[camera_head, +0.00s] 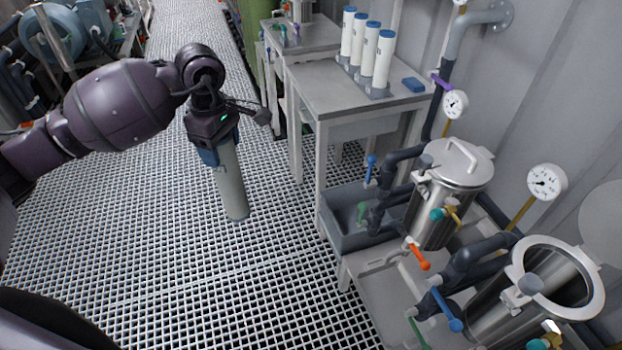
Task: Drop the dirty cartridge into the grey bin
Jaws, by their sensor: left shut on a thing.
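My left gripper (212,150) is shut on the dirty cartridge (231,185), a dull grey-beige cylinder with a blue cap at its top. The cartridge hangs nearly upright, slightly tilted, above the grated floor and clear of the benches. The gripper covers part of the blue cap. A dark grey open-topped box (338,222) stands to the right of the cartridge, under pipes and valves; I cannot tell whether it is the grey bin. No other grey bin shows clearly. My right gripper is out of view.
Several clean white cartridges (384,62) with blue caps stand on a bench (325,95) beside a blue block (413,85). A closed steel vessel (440,205) and an open one (515,310) stand at right among valves and gauges. The grated floor (150,235) is free.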

